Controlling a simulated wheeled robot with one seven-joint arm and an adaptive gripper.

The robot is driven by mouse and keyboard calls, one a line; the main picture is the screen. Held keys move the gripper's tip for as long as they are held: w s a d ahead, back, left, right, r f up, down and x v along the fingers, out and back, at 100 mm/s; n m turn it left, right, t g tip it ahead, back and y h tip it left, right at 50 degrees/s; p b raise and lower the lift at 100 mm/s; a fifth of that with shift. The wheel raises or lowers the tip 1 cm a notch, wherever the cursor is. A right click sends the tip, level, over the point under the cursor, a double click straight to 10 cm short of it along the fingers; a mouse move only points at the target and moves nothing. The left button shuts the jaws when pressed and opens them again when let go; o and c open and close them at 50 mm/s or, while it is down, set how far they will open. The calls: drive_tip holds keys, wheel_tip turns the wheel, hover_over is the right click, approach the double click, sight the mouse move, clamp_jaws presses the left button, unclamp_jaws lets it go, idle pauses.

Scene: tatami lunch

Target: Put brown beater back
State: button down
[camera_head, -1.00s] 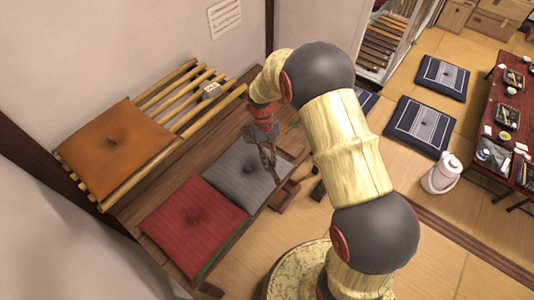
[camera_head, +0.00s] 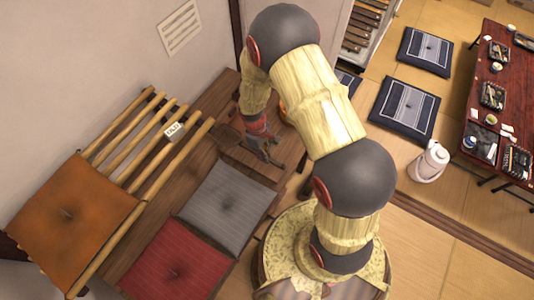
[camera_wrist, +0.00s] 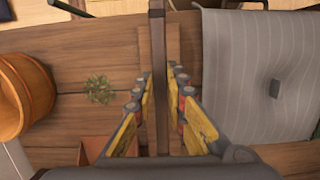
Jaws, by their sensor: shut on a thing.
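My gripper (camera_head: 264,150) hangs over the bare wooden part of the bench, beside the grey cushion (camera_head: 228,205). In the wrist view my gripper (camera_wrist: 160,125) is shut on the brown beater (camera_wrist: 158,65), whose narrow brown handle runs upright between the two yellow-padded fingers. In the head view a brown flat part, seemingly of the beater (camera_head: 228,138), shows just left of the gripper. The rest of the beater is hidden by the arm or out of frame. Whether it touches the bench cannot be told.
A red cushion (camera_head: 175,272) and an orange cushion (camera_head: 68,212) lie to the left, the orange one on a slatted rack (camera_head: 158,172) with a small label (camera_head: 174,131). In the wrist view a wooden bucket (camera_wrist: 22,95) and a green sprig (camera_wrist: 99,89) are at left.

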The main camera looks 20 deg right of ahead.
drive_tip(key=shift+a, duration=0.1)
drive_tip(key=shift+f+b, duration=2.7)
drive_tip(key=shift+f, duration=1.05)
drive_tip(key=c, duration=1.7)
unclamp_jaws()
drive_tip(key=r, duration=0.4)
drive_tip(key=w+r, duration=0.1)
drive_tip(key=r, duration=0.3)
drive_tip(key=a+r, duration=0.1)
drive_tip(key=r, duration=0.2)
drive_tip(key=shift+w+r, duration=0.3)
drive_tip(key=shift+r, duration=0.1)
